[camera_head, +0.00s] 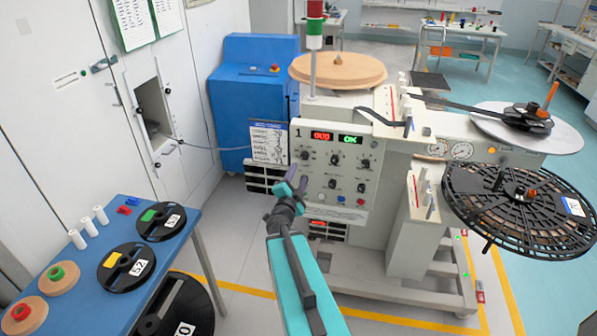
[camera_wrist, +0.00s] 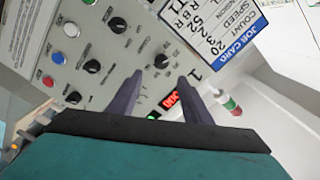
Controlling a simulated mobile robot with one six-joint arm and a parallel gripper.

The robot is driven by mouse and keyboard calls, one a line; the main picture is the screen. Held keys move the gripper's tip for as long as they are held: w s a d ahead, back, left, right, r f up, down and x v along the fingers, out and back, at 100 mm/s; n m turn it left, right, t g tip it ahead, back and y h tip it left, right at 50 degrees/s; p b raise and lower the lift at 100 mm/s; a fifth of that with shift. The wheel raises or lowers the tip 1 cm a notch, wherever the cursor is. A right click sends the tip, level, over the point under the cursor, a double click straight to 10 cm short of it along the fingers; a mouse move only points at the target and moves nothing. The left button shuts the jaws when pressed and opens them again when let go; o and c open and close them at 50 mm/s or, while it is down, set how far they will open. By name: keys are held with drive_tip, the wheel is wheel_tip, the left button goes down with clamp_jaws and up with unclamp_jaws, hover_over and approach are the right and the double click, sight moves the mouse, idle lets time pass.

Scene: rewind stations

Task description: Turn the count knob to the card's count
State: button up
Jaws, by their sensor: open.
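The control panel (camera_head: 345,195) of station 1 carries several black knobs, a red display (camera_head: 321,135) that seems to read 000 and a green display (camera_head: 350,139) reading OK. The knob nearest the job card, at upper left (camera_head: 306,155), shows between my fingertips in the wrist view (camera_wrist: 162,61). Its label is too small to read, so I cannot tell if it is the count knob. The job card (camera_head: 269,141) hangs left of the panel; in the wrist view (camera_wrist: 212,32) it is tilted and seems to give count 20. My gripper (camera_head: 296,182) is open and empty before the panel, apart from the knob.
A blue table (camera_head: 100,290) with reels and white cylinders stands at lower left. A black spoked reel (camera_head: 518,208) juts out at right. A blue cabinet (camera_head: 250,95) stands behind the card. Red and blue buttons sit low on the panel.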

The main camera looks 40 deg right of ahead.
drive_tip(key=shift+s+a+r+p, duration=0.25)
drive_tip(key=shift+a+p, duration=0.15)
drive_tip(key=shift+p, duration=0.75)
drive_tip(key=shift+f+p+v, duration=0.2)
drive_tip(key=shift+p+v, duration=1.15)
drive_tip(key=shift+p, duration=0.35)
